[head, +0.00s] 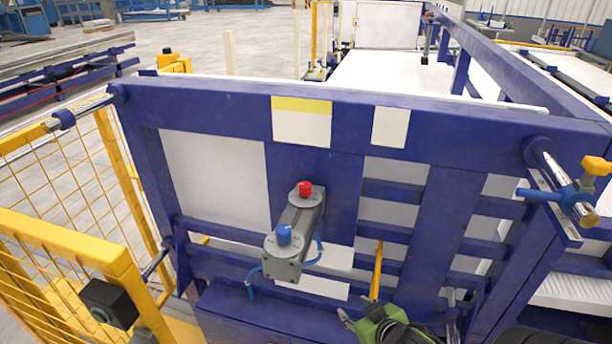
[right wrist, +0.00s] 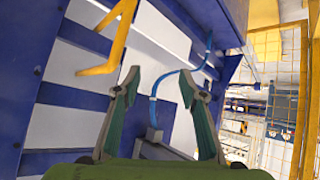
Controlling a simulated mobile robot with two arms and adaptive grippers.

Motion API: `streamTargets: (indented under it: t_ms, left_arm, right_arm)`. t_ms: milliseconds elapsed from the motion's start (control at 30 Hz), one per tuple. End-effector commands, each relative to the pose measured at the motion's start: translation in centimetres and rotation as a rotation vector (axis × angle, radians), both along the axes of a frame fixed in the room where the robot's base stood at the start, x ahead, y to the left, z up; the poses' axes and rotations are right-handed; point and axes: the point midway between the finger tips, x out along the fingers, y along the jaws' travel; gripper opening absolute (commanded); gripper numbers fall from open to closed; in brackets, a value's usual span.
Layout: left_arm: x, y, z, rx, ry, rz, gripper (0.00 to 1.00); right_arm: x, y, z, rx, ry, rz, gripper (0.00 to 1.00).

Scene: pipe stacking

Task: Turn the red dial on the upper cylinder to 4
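The red dial (head: 305,188) sits on the round grey face of the upper cylinder (head: 305,200), on the blue frame in the head view. A blue dial (head: 284,236) sits on the lower cylinder (head: 284,252), below and left of it. Numbers on the dials are too small to read. My right gripper (head: 360,314) is low at the bottom of the head view, right of and below both dials and apart from them. In the right wrist view its two green fingers (right wrist: 160,80) stand apart, with nothing held. My left gripper is not in view.
A blue hose (right wrist: 155,98) shows beyond the fingers. A yellow bar (head: 377,272) stands above my right gripper; its bent part (right wrist: 115,45) shows in the wrist view. A yellow mesh fence (head: 75,185) and a black box (head: 108,303) are at the left.

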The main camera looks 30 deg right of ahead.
Motion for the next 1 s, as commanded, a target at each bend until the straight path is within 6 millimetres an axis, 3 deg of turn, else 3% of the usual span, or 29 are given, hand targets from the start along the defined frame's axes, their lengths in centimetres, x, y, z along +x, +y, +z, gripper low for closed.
streamTargets:
  t_ms: [100, 333, 433, 600, 800, 1000]
  left_arm:
    - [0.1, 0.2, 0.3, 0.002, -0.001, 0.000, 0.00]
    - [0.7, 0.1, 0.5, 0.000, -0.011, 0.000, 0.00]
    - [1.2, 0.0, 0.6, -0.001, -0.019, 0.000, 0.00]
    - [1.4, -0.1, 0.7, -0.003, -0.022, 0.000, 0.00]
    - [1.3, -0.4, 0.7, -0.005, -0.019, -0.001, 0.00]
    - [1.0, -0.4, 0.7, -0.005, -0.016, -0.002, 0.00]
  right_arm:
    - [2.2, -2.8, 3.5, -0.010, -0.134, 0.015, 0.38]
    - [6.4, -6.8, 11.1, 0.019, -0.410, 0.133, 0.38]
    - [8.1, -7.6, 15.5, 0.062, -0.532, 0.248, 0.38]
    - [9.2, -6.8, 21.8, 0.167, -0.652, 0.464, 0.38]
    - [9.0, -5.6, 25.1, 0.248, -0.684, 0.607, 0.38]
    - [10.1, -4.7, 25.6, 0.260, -0.690, 0.628, 0.38]
